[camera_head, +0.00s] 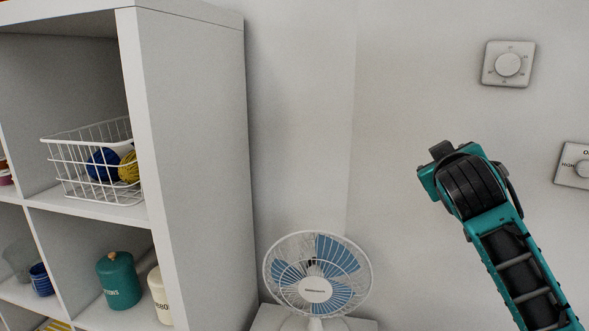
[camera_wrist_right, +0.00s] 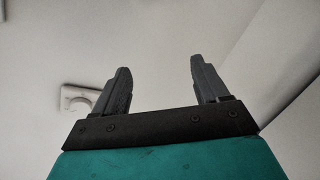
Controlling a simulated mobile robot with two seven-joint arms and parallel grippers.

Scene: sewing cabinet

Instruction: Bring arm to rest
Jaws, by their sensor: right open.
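My right gripper (camera_wrist_right: 160,78) shows in the right wrist view with its two dark fingers spread apart. Nothing is between the fingers. Plain pale wall or ceiling surfaces lie behind them. In the head view my teal and black right arm reaches up from the lower right in front of the wall. I cannot make out the right gripper's fingers there. My left arm and left gripper are not in view.
A white shelf (camera_head: 198,140) stands at the left, holding a wire basket (camera_head: 75,165) of yarn and a green canister (camera_head: 118,280). A fan (camera_head: 318,274) stands low in the middle. Dials (camera_head: 508,64) (camera_head: 576,166) are on the wall; one dial (camera_wrist_right: 78,99) shows behind the right gripper.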

